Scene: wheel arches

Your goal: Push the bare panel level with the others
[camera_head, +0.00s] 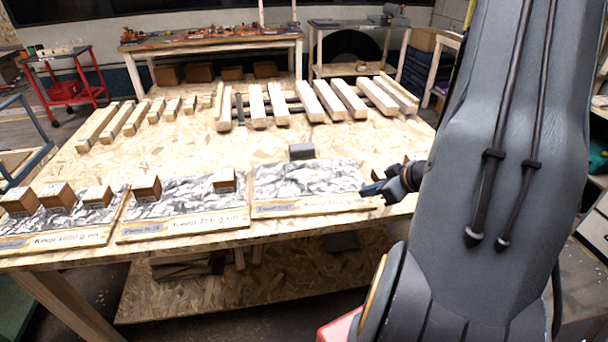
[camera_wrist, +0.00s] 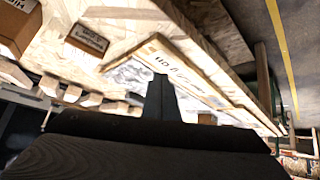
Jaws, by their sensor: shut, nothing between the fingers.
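The bare panel (camera_head: 305,178) is a marbled sheet with a pale lettered strip along its front and no boxes on it. Its front edge sits slightly farther back than that of the middle panel (camera_head: 168,207). The left panel (camera_head: 92,217) and middle panel carry brown boxes. My gripper (camera_head: 368,189) is shut and empty at the bare panel's right front corner; I cannot tell whether it touches. In the wrist view my dark fingers (camera_wrist: 160,92) cover part of a marbled panel (camera_wrist: 128,72) and its lettered strip (camera_wrist: 180,68).
A grey block (camera_head: 301,151) stands behind the bare panel. Brown boxes (camera_head: 387,172) sit to its right, partly hidden by my arm. Several wooden bars (camera_head: 258,105) lie across the back of the table. Bare board lies between the bars and panels.

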